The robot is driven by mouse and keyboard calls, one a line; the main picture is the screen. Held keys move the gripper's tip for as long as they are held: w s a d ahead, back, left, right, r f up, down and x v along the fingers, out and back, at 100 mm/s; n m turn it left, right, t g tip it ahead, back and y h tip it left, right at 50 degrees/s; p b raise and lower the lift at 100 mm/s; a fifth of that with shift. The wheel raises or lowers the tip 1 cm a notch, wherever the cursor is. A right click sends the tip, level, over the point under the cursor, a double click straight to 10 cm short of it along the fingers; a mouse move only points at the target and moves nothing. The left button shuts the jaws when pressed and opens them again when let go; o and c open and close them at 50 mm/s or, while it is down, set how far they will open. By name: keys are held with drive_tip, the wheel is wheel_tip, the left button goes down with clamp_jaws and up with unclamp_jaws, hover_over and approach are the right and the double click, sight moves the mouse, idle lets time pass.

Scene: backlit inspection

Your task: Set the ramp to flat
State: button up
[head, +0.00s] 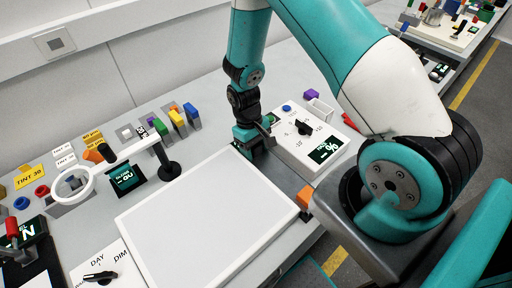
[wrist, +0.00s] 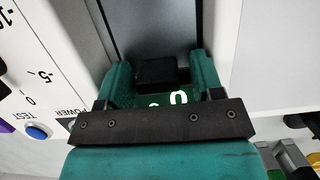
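My gripper (head: 252,137) points down at the left edge of a white control panel (head: 305,160), beside the large white board. In the wrist view my gripper (wrist: 161,75) has its two teal fingers apart. A black block (wrist: 156,74) shows between them, with a visible gap to the right finger; I cannot tell whether it touches the left one. It stands over a dark grey strip (wrist: 150,25). A lit green readout with "0" (wrist: 180,97) shows partly behind my gripper. No part is labelled as the ramp in these views.
The white panel carries a black pointer knob (head: 304,128), a green display (head: 323,151) and a blue button (wrist: 37,131) marked TEST. The large white board (head: 205,220) is clear. A ring on a stand (head: 75,183) and coloured blocks are at left.

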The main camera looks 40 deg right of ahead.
drive_tip(key=shift+r, duration=0.1)
drive_tip(key=b+v, duration=0.3)
drive_tip(key=v, duration=1.4)
drive_tip(key=shift+r, duration=0.2)
drive_tip(key=shift+a, duration=0.1)
drive_tip(key=s+a+r+n+t+y, duration=0.1)
drive_tip(key=s+a+r+n, duration=0.1)
drive_tip(key=s+a+r, duration=0.2)
drive_tip(key=s+a+r+n+t+y, duration=0.1)
drive_tip(key=s+a+r, duration=0.3)
drive_tip(key=s, duration=0.6)
drive_tip(key=s+a+r+n+t+y, duration=0.1)
drive_tip(key=s+a+r+n+y, duration=0.1)
drive_tip(key=s+a+r, duration=0.3)
drive_tip(key=shift+s+a+n, duration=0.4)
drive_tip(key=shift+s+a, duration=0.3)
drive_tip(key=shift+s, duration=0.3)
drive_tip(key=shift+d, duration=0.15)
